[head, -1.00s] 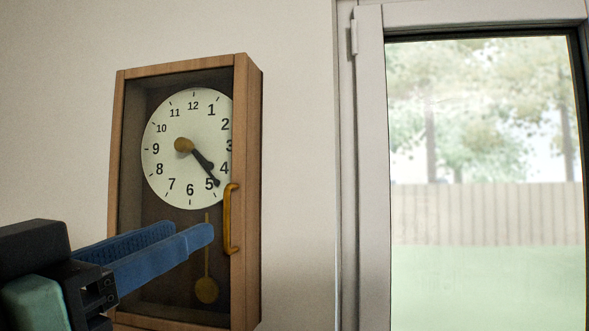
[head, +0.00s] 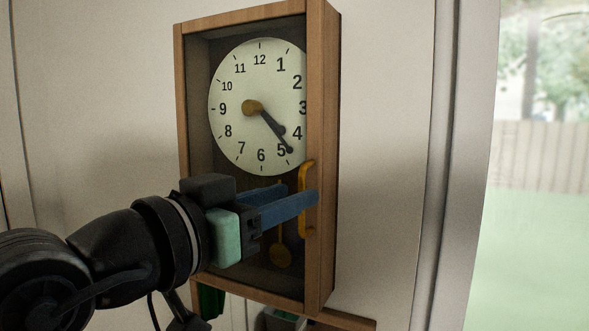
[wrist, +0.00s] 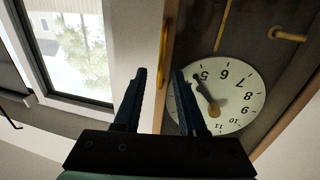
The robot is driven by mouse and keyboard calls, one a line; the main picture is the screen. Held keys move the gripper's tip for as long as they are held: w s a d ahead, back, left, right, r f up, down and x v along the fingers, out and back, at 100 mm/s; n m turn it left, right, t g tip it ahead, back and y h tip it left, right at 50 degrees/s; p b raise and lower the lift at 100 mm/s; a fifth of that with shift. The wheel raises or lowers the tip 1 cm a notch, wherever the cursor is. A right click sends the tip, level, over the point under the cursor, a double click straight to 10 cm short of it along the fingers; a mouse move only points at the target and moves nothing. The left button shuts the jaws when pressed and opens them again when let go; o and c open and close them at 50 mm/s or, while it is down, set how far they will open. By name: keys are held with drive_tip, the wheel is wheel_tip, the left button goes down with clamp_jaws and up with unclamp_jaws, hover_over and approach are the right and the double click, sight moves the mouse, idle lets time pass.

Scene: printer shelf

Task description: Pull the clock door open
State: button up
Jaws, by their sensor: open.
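The wooden wall clock (head: 323,90) has a glass-fronted door, which looks shut, over a white dial (head: 240,130). A yellow upright handle (head: 303,228) sits on the right side of the door. It also shows in the wrist view (wrist: 163,50). My gripper (head: 300,192) is open, its blue fingers level with the handle. In the head view the near finger crosses in front of the handle's middle. In the wrist view the handle lies between the two fingers (wrist: 160,73). I cannot tell whether either finger touches it.
A gold pendulum (head: 281,257) hangs behind the glass. A wooden shelf (head: 345,320) with items on it lies below the clock. A window (head: 545,200) stands to the right, with bare wall (head: 385,150) between.

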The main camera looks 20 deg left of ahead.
drive_tip(key=shift+p+x, duration=0.3)
drive_tip(key=shift+x, duration=0.75)
clamp_jaws()
idle(0.7)
